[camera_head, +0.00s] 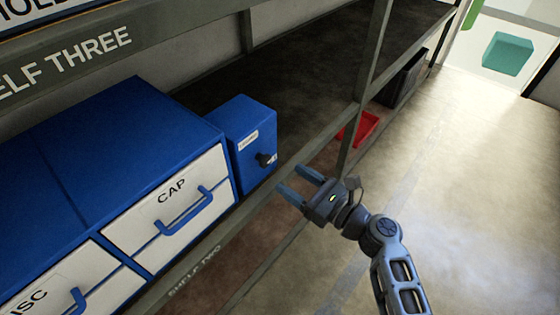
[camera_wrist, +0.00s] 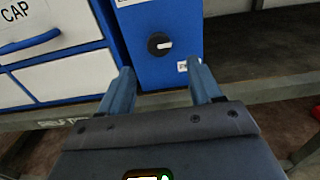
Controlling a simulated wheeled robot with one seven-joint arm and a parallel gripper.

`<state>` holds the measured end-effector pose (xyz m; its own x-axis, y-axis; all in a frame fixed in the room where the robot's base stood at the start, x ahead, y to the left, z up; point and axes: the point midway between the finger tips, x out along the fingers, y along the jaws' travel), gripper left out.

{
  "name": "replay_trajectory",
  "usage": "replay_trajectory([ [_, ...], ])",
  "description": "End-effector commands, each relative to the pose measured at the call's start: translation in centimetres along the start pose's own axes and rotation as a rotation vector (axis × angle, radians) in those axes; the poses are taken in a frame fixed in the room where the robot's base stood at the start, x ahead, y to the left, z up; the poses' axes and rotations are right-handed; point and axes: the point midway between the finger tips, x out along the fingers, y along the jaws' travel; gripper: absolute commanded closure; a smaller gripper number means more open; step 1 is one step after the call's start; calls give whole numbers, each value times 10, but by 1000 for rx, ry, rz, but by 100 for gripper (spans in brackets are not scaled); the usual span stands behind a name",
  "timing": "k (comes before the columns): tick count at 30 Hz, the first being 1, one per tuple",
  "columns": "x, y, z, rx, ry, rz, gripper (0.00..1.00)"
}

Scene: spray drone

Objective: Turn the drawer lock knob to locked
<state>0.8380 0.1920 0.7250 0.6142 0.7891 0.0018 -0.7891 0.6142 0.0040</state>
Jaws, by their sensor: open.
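The drawer lock knob (camera_head: 265,159) is a small black dial on the front of a narrow blue box (camera_head: 246,126), beside the CAP drawer. In the wrist view the knob (camera_wrist: 159,44) has a white pointer mark aimed to the right. In the wrist view the fingers (camera_wrist: 162,82) straddle the space below the knob.
The blue cabinet with the white CAP drawer (camera_head: 170,203) and its blue handle stands left of the lock box. The shelf edge (camera_head: 245,210) runs below, and a shelf post (camera_head: 365,90) rises to the right. A red tray (camera_head: 358,129) lies behind it. The floor at right is clear.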

Motion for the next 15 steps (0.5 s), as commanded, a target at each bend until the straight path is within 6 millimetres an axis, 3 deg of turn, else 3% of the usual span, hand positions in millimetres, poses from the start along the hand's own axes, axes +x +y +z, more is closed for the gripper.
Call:
replay_trajectory([
  [15, 68, 1, -1, -3, 1, 1, 36],
])
